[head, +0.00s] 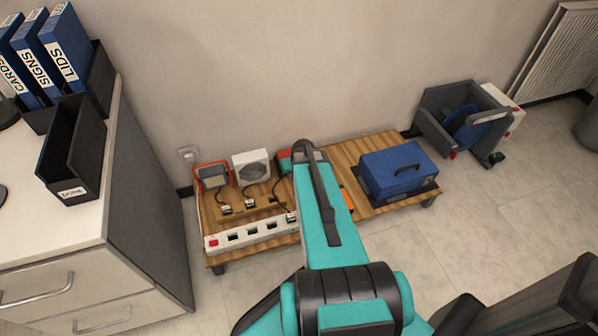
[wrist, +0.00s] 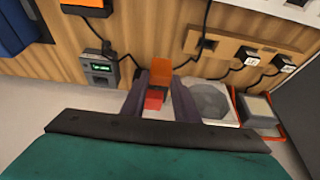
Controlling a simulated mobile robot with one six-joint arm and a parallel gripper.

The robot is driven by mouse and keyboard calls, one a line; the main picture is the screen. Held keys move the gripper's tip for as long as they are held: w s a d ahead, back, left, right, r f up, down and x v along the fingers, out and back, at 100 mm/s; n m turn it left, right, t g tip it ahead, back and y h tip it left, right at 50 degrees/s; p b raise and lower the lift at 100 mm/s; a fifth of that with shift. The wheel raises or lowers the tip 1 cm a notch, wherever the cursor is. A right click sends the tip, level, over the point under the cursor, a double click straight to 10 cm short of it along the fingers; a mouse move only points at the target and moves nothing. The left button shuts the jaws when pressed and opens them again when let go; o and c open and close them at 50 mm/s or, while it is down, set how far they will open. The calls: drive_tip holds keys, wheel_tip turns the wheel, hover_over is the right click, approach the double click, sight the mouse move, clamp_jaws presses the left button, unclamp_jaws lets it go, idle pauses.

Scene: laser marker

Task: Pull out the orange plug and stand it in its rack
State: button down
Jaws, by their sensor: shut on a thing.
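A wooden rack (wrist: 225,46) with slots lies to the right in the wrist view. Two dark plugs with pale labels stand in it (wrist: 250,56) (wrist: 284,63), and the slot at its left end (wrist: 207,43) looks empty. A white power strip (head: 244,237) with a red switch lies at the table's front edge.
On the low wooden table (head: 390,213) stand an orange-framed lamp (head: 213,177), a white fan (head: 251,168) and a blue case (head: 396,170). A grey device with a green display (wrist: 101,69) is left of my gripper. Black cables cross the tabletop. A cable reel (head: 468,128) stands right.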

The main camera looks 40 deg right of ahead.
drive_tip(key=shift+w+a, duration=0.1)
drive_tip(key=shift+a, duration=0.2)
drive_tip(key=w+a, duration=0.3)
drive_tip(key=a, duration=0.6)
idle(1.0)
drive_tip(key=shift+f, duration=0.1)
idle(0.4)
drive_tip(key=shift+f+b, duration=1.7)
drive_tip(key=shift+f, duration=1.2)
drive_tip(key=shift+f+b, duration=0.65)
drive_tip(key=shift+f, duration=0.55)
idle(1.2)
